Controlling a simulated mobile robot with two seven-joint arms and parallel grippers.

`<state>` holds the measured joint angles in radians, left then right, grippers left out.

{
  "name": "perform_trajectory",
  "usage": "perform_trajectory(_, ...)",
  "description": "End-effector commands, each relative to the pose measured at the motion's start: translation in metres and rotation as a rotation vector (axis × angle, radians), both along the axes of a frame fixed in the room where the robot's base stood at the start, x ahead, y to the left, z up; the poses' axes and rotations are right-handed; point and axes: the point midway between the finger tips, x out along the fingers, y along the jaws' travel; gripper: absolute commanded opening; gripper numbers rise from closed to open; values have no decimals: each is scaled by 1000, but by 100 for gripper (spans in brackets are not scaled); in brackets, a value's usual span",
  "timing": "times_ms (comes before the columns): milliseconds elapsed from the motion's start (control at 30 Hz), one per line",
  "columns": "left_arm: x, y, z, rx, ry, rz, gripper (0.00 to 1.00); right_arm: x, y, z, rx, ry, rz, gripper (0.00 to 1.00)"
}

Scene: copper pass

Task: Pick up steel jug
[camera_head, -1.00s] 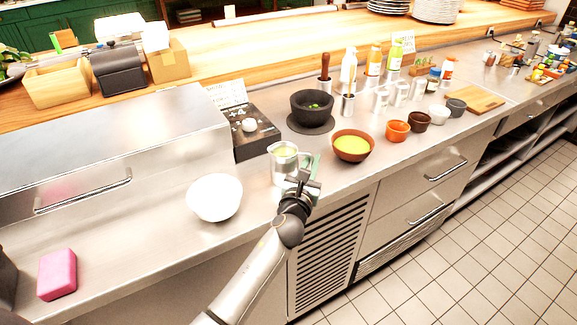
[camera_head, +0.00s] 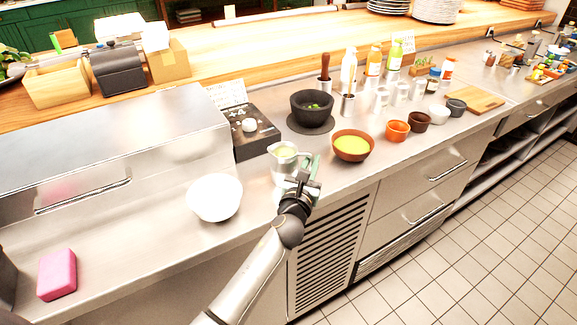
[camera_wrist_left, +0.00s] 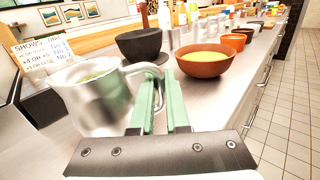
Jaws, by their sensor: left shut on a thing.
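The steel jug (camera_head: 283,163), with pale yellow-green contents, is at the counter's front edge between the white bowl and the orange-brown bowl. In the left wrist view the jug (camera_wrist_left: 92,103) is at the left, with its curved handle reaching the green fingers. My left gripper (camera_head: 309,166) is at the jug's right, shut on the handle. Its two green fingers (camera_wrist_left: 164,95) show close together in the wrist view. The jug appears slightly raised, though its base is hard to make out. My right gripper is not in view.
A white bowl (camera_head: 214,198) stands left of the jug, and a brown bowl with yellow contents (camera_head: 353,157) right of it. A dark mortar (camera_head: 312,119) and a black scale (camera_head: 262,142) are behind. A pink sponge (camera_head: 57,274) lies far left.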

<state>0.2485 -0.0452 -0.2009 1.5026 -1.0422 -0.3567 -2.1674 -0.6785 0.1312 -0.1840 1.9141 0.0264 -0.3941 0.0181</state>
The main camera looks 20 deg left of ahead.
Motion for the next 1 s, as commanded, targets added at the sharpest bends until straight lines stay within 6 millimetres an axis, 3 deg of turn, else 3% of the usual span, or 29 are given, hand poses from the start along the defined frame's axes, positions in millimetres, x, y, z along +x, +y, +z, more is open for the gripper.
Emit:
perform_trajectory(667,0,0,1,2,-2,1,0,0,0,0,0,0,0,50)
perform_trajectory(1000,0,0,17,3,-4,0,0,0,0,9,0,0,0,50)
